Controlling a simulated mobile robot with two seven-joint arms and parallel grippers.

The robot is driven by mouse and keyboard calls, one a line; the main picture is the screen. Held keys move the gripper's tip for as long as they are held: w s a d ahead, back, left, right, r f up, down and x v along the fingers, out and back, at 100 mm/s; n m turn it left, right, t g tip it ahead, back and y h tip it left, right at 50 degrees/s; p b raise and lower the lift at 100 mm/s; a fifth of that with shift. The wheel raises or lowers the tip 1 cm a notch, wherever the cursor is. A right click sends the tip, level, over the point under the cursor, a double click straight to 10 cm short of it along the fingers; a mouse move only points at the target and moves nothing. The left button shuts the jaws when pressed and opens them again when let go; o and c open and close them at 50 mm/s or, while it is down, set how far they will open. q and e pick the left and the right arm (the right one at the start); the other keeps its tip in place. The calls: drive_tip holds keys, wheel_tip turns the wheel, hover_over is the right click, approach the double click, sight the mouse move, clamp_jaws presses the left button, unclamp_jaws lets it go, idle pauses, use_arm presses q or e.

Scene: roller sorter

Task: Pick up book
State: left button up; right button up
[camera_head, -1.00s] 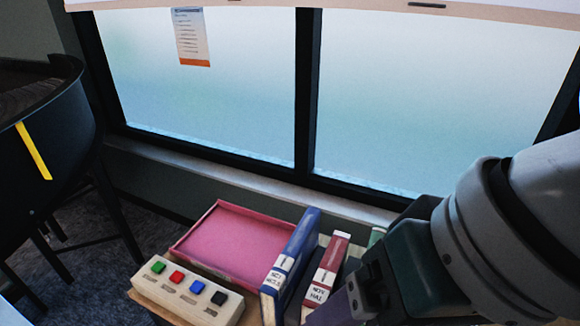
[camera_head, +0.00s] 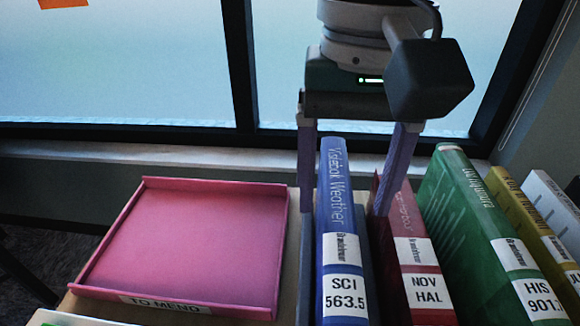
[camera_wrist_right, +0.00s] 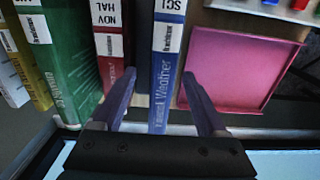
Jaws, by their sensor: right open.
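A blue book (camera_head: 340,225) labelled SCI 563.5 stands upright in a row of books. A dark slim book (camera_head: 369,270) is beside it on the right, then a red book (camera_head: 412,255) labelled NOV HAL. My right gripper (camera_head: 350,190) points down from above with its fingers spread. One finger is left of the blue book, the other by the red book. In the right wrist view the gripper (camera_wrist_right: 160,100) is open, with the blue book (camera_wrist_right: 166,75) between its fingers and not visibly gripped. My left gripper is not in view.
A pink tray (camera_head: 188,184) labelled TO MEND lies left of the books, empty. Green (camera_head: 490,240), yellow (camera_head: 535,220) and white (camera_head: 560,210) books stand to the right. A window (camera_head: 120,65) and its sill are behind the row.

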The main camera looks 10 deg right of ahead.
wheel_tip(320, 180, down, 6)
drive_tip(key=shift+w+a+r, duration=0.1)
drive_tip(key=shift+a, duration=0.05)
clamp_jaws()
idle(0.7)
idle(0.8)
